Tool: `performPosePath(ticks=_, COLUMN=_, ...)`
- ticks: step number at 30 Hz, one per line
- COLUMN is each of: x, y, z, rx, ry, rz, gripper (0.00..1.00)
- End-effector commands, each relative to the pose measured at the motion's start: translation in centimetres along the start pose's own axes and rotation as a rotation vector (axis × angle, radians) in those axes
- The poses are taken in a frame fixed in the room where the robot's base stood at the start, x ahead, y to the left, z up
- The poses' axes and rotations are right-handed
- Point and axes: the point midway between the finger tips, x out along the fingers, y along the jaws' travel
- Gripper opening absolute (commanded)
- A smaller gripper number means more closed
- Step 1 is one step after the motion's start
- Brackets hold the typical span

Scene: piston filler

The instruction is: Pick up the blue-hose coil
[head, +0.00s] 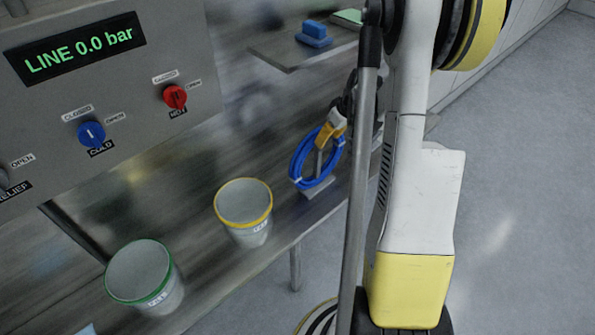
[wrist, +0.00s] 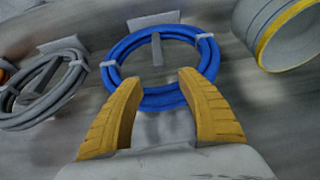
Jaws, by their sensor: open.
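The blue-hose coil (head: 298,165) stands at a small grey stand (head: 318,191) near the bench's right end. In the wrist view the coil (wrist: 163,98) is a blue ring with pale ties, around a grey upright post (wrist: 157,50). My gripper (head: 329,136) is at the coil's upper right in the head view and partly hides it. In the wrist view my gripper (wrist: 160,78) has its two yellow fingers apart, with the coil's near strand showing between them. I cannot tell whether the fingers touch the hose.
A yellow-rimmed bucket (head: 244,207) stands left of the coil, and a green-rimmed bucket (head: 146,278) farther left. A shelf (head: 285,50) with a blue object (head: 314,36) is above. A control panel (head: 120,90) is at left.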

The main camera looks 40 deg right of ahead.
Motion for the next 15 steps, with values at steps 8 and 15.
performPosePath(ticks=8, x=3.7, y=0.3, z=0.3, rx=-0.003, ry=0.0, rz=-0.002, gripper=0.45)
performPosePath(ticks=15, x=6.3, y=0.3, z=0.2, rx=-0.002, ry=0.0, rz=-0.001, gripper=0.45)
